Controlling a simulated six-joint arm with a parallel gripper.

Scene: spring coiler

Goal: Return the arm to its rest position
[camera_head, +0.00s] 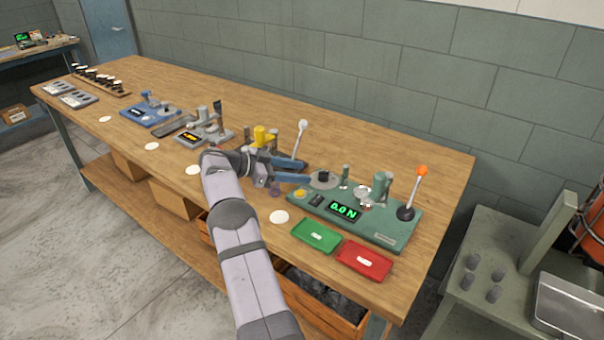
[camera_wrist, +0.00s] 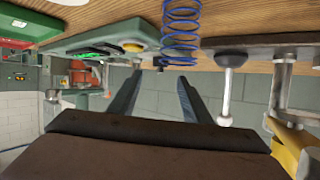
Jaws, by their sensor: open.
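My arm reaches over the wooden bench from the front. In the head view my gripper (camera_head: 306,172) is over the bench, its fingers pointing right toward the green tester. In the wrist view my gripper (camera_wrist: 160,78) has its two fingers spread, with nothing between them. A blue coil spring (camera_wrist: 180,30) stands apart from the fingertips at the top of this upside-down view. In the head view a small bluish shape (camera_head: 275,189) sits just below the gripper; it may be the same spring.
The green tester (camera_head: 375,225) reads 0.0 N and has an orange-knobbed lever (camera_head: 421,171). A green tray (camera_head: 316,236) and a red tray (camera_head: 363,261) lie in front of it. A white-knobbed lever (camera_head: 303,126) and yellow part (camera_head: 264,136) stand behind my gripper.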

